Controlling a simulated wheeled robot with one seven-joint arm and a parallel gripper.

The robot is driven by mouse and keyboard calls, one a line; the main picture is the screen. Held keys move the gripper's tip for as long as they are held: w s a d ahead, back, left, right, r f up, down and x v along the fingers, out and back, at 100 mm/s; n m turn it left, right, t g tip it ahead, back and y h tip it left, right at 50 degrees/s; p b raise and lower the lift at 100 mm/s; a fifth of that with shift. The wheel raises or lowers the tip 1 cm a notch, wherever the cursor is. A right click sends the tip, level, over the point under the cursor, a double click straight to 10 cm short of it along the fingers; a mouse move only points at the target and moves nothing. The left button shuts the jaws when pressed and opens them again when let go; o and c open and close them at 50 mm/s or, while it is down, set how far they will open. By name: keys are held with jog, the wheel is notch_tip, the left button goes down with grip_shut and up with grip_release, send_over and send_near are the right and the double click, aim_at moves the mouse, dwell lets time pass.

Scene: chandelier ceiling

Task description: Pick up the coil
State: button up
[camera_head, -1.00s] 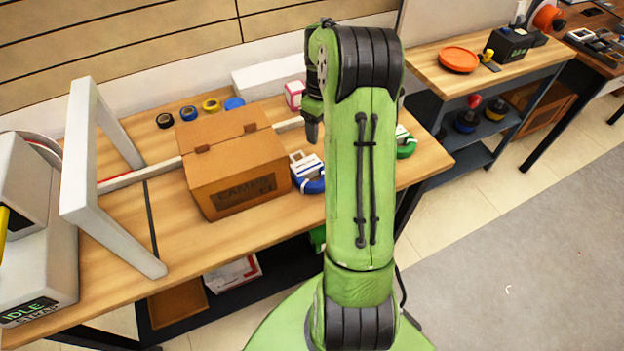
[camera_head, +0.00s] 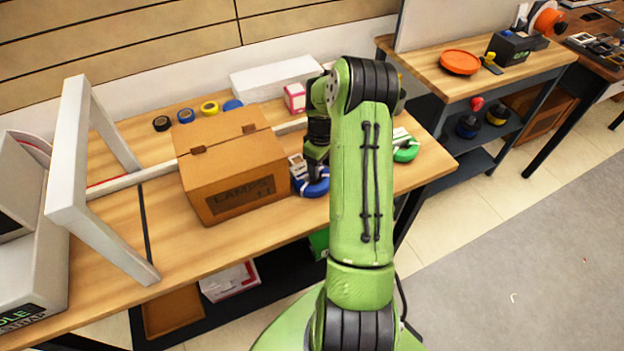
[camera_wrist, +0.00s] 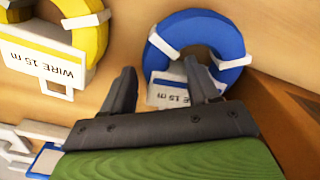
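A blue wire coil (camera_wrist: 234,35) with white ties and a white "WIRE 15 m" label (camera_wrist: 168,92) lies in front of my gripper (camera_wrist: 160,69) in the wrist view. The two fingers are apart, with the label showing between them and nothing visibly gripped. In the head view the blue coil (camera_head: 316,188) is beside the cardboard box, partly hidden by my gripper above it. A yellow coil (camera_wrist: 95,37) with a similar label lies at the left in the wrist view; my arm seems to hide it in the head view. A green coil (camera_head: 406,153) lies right of my arm.
The cardboard box (camera_head: 231,160) stands close left of the blue coil; its wall (camera_wrist: 286,115) shows at right in the wrist view. A white frame (camera_head: 72,165) stands farther left. Tape rolls, a pink-white box (camera_head: 295,97) and a long white box (camera_head: 277,74) line the back.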

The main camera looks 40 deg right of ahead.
aim_at(320, 168)
grip_shut()
jog(key=shift+r, duration=0.1)
notch_tip(320, 168, up, 18)
jog(key=p, duration=0.4)
